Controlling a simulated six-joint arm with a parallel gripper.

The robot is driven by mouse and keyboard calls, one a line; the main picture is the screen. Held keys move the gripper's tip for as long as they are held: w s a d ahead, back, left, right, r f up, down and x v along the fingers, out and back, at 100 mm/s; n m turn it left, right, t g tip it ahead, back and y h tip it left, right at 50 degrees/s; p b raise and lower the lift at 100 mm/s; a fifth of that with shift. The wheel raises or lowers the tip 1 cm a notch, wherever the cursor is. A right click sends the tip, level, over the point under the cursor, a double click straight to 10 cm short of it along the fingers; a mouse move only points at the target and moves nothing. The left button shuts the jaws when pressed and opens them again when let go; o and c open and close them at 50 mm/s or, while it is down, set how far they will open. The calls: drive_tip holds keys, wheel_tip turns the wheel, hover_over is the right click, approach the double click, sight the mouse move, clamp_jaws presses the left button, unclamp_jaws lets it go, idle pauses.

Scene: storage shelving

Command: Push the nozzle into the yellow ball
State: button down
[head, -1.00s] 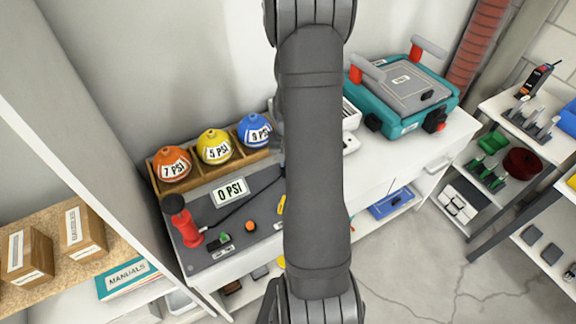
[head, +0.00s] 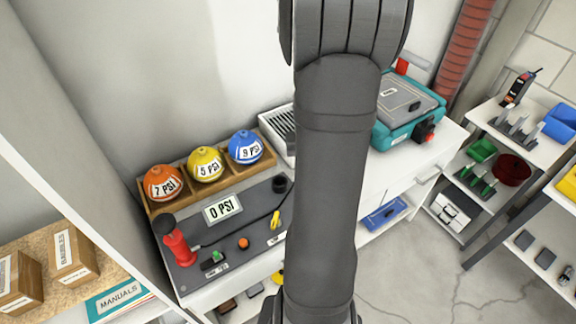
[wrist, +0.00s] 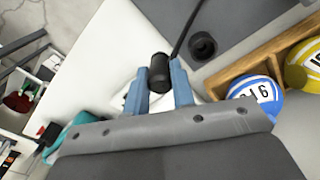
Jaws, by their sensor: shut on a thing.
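My gripper (wrist: 161,82) is shut on the black cylindrical nozzle (wrist: 160,70), with a finger on each side. A thin black hose runs beside it at the top of the wrist view. The yellow ball (head: 205,164), marked 5 PSI, sits in the middle compartment of a wooden tray (head: 237,181). The ball shows partly at the right edge of the wrist view (wrist: 306,62). The gripper is apart from it, with the blue ball (wrist: 255,95) between them. In the head view my arm hides the gripper and nozzle.
An orange ball (head: 163,183) and the blue 9 PSI ball fill the other compartments. A grey panel holds a red pump (head: 177,243), a 0 PSI display (head: 223,209) and an empty black round holder (head: 279,184). A teal case (head: 405,118) stands at right.

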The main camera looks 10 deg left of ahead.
drive_tip(key=w+a+r+n, duration=0.2)
drive_tip(key=a+r, duration=0.1)
drive_tip(key=a, duration=0.4)
drive_tip(key=w+a+r+n, duration=0.1)
drive_tip(key=w+a+r, duration=0.2)
drive_tip(key=a, duration=0.4)
drive_tip(key=s+a+r+n, duration=0.1)
drive_tip(key=a+r, duration=0.1)
drive_tip(key=a, duration=0.7)
drive_tip(key=s+a+r+n, duration=0.2)
drive_tip(key=a, duration=0.8)
drive_tip(key=shift+s, duration=0.2)
drive_tip(key=shift+f, duration=0.15)
drive_tip(key=shift+f, duration=2.8)
drive_tip(key=shift+f, duration=1.35)
drive_tip(key=c, duration=1.1)
unclamp_jaws()
drive_tip(key=shift+c, duration=0.2)
drive_tip(key=shift+o, duration=0.4)
